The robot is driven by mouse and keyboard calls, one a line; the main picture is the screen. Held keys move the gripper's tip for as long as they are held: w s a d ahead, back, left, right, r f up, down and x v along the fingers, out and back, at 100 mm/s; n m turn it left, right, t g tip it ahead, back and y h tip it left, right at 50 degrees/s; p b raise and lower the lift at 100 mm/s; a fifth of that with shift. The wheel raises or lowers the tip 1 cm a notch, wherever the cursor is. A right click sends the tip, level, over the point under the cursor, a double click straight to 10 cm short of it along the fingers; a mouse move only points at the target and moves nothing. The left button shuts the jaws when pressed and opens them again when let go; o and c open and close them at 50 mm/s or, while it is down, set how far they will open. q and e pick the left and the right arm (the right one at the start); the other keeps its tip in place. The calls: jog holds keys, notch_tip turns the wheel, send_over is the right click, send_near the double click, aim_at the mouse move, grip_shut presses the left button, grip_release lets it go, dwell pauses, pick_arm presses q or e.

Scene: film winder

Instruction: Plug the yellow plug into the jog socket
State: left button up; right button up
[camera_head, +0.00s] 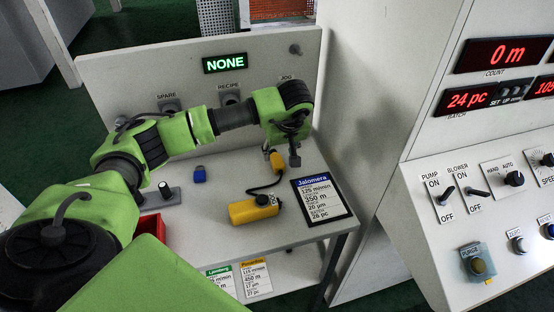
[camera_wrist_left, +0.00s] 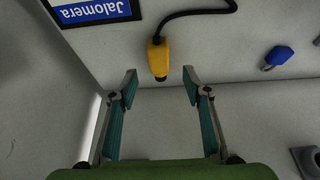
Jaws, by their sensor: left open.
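The yellow plug (camera_head: 277,161) lies on the white bench, with a black cable running to a yellow box (camera_head: 254,209). My left gripper (camera_head: 281,150) is open and empty, pointing down at the bench just by the plug. In the left wrist view the yellow plug (camera_wrist_left: 157,60) lies just beyond the open fingertips (camera_wrist_left: 160,84), roughly centred between them, its dark end towards the gripper. The JOG label (camera_head: 286,78) shows on the upright panel; the jog socket below it is hidden behind my left arm. My right gripper is not in view.
The recipe socket (camera_head: 230,94) and spare socket (camera_head: 168,103) are on the panel. A blue plug (camera_head: 200,174), a black holder (camera_head: 165,193), a Jalomera card (camera_head: 322,200) and a red bin (camera_head: 151,223) are around the bench. A control console (camera_head: 480,210) stands at right.

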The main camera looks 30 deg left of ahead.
aim_at(277, 158)
pick_arm(q)
jog(key=shift+x, duration=1)
jog(key=shift+w+a+f+p, duration=0.2)
jog(key=shift+w+f+p, duration=0.15)
jog(key=shift+f+p, duration=0.2)
jog(key=p+x, duration=0.1)
jog(key=x, duration=0.2)
jog(key=shift+w+a, duration=0.1)
jog(key=shift+a, duration=0.15)
jog(key=shift+w+a+f+p, duration=0.15)
jog(key=shift+f+p, duration=0.15)
jog(key=shift+f, duration=0.15)
jog(key=c, duration=1.2)
